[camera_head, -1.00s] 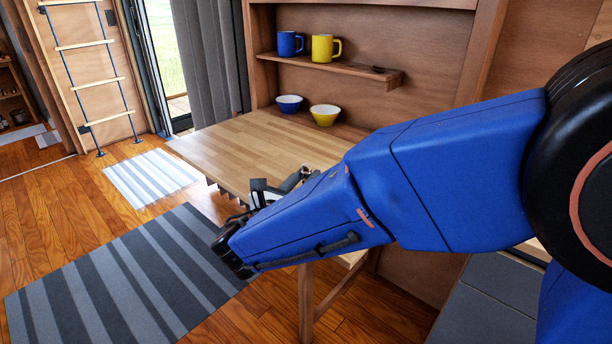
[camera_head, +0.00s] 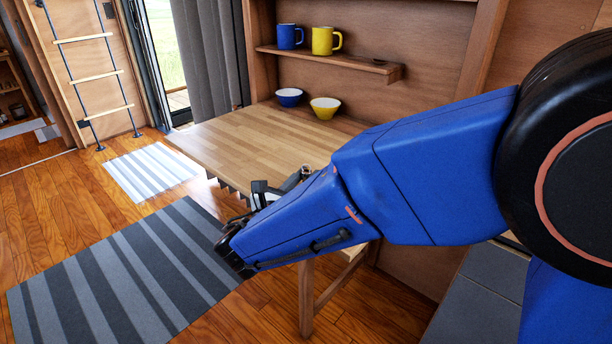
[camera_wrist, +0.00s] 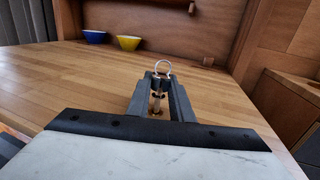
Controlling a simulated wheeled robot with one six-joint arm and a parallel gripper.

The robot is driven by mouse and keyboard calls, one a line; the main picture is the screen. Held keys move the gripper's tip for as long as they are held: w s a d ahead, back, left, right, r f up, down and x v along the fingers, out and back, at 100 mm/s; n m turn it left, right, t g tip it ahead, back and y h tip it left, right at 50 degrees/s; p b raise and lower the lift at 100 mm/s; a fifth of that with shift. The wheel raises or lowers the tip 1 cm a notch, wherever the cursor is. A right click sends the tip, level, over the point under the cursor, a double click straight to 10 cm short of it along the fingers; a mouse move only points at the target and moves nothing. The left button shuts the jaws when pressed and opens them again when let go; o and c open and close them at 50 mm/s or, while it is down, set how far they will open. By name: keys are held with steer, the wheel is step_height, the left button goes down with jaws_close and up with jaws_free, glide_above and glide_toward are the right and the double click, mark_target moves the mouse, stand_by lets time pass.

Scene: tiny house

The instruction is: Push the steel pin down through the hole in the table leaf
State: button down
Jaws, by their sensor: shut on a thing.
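In the wrist view, the steel pin (camera_wrist: 157,102) shows between the jaws of my gripper (camera_wrist: 159,92), with a pale ring (camera_wrist: 163,66) at its top. My gripper is shut on the pin, which looks roughly upright. The wooden table leaf (camera_wrist: 75,83) spreads out below and beyond the jaws. The hole cannot be made out, so I cannot tell whether the pin's tip is in it. In the head view, my gripper (camera_head: 262,194) is at the near edge of the table leaf (camera_head: 240,143), mostly hidden by my blue arm.
A blue bowl (camera_head: 289,97) and a yellow bowl (camera_head: 325,108) stand at the back of the table. A blue mug (camera_head: 290,36) and a yellow mug (camera_head: 325,41) are on the shelf (camera_head: 335,63) above. Most of the leaf is clear. A striped rug (camera_head: 120,275) lies on the floor.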

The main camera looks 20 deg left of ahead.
steer(key=shift+f, duration=0.1)
steer(key=c, duration=1.5)
jaws_free()
steer(key=s, duration=0.5)
steer(key=s+a, duration=0.1)
steer(key=s, duration=0.5)
steer(key=s+a, duration=0.1)
steer(key=s, duration=0.5)
steer(key=shift+s+a, duration=0.15)
